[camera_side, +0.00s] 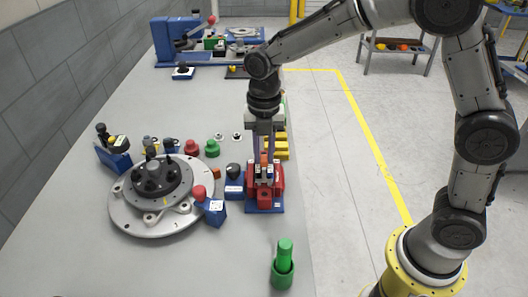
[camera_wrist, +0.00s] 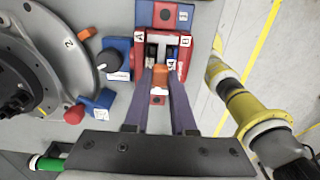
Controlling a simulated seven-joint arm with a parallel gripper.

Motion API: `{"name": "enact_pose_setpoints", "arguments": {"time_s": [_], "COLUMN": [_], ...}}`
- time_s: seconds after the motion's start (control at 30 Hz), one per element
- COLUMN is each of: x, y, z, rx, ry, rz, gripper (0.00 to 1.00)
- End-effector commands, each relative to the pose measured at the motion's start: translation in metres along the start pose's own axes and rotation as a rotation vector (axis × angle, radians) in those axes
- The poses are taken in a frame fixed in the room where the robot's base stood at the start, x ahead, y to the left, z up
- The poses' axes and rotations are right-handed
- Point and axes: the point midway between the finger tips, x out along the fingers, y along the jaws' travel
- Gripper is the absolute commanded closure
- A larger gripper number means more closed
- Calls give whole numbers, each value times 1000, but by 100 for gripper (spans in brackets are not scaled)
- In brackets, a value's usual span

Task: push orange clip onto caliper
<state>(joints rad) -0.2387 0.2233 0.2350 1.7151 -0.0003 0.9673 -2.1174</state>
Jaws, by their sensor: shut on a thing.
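The red caliper (camera_side: 278,186) stands on a blue base at the right of the fixture, with dark and white parts inside it. It also shows in the wrist view (camera_wrist: 186,52), ahead of my fingers. My gripper (camera_side: 263,157) points down into the top of the caliper. In the wrist view my gripper (camera_wrist: 160,75) has its two purple-grey fingers on either side of the orange clip (camera_wrist: 160,73) and is shut on it. The clip sits between the caliper's sides. My fingers hide part of it, and I cannot tell how deep it sits.
A round grey disc with a hub (camera_side: 127,207) lies left of the caliper. A blue block with a red knob (camera_side: 213,211) and a blue block with a black knob (camera_side: 234,188) stand between. A green cylinder (camera_side: 284,268) stands in front. The table's front left is clear.

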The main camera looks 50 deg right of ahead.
Motion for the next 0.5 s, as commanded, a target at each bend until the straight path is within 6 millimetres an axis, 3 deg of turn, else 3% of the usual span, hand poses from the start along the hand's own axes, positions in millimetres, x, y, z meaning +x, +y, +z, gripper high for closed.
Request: {"name": "enact_pose_setpoints", "arguments": {"time_s": [0.5], "x": [7], "y": [0], "z": [0], "rx": [0], "ry": [1], "rz": [-1], "gripper": [100]}}
